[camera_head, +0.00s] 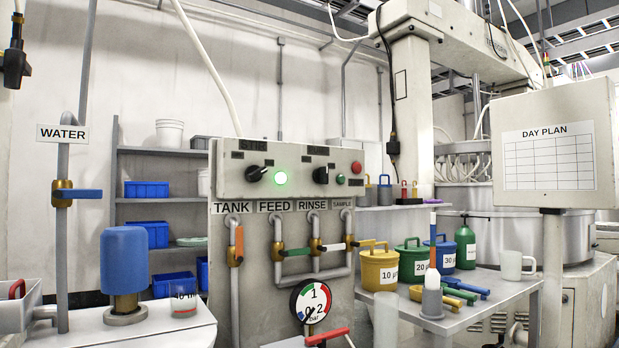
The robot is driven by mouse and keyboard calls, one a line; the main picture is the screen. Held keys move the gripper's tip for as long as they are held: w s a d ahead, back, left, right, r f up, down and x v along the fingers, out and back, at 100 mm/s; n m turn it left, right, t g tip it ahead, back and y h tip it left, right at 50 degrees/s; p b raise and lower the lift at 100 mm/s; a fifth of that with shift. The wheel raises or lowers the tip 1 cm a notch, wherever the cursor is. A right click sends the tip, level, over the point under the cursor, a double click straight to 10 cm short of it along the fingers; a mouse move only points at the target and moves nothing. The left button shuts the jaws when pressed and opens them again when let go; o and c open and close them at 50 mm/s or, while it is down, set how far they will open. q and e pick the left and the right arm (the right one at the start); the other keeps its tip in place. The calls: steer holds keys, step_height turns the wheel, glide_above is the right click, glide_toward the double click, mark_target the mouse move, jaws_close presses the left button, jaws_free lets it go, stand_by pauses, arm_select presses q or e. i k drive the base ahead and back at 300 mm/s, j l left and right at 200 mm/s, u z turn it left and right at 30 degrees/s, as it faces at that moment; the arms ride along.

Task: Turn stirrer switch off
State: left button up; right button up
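The control panel (300,205) stands in the middle of the head view. On its upper left, under a dark label plate (252,145) that seems to read STIR, is a black rotary knob, the stirrer switch (257,173). The knob looks turned at a slant, its end pointing up and right. A second black knob (320,175) sits further right, near a small green button (340,179) and a red button (356,167). Neither of my grippers is in view.
Below the switch are pipes with an orange TANK valve (238,246), a green FEED valve (295,251) and a white RINSE valve (333,246). A gauge (311,302) and a red lever (326,336) are lower. The right table (470,318) holds coloured pots. The panel's upper face is unobstructed.

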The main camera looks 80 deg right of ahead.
mark_target(253, 173)
steer(key=z, duration=2.5)
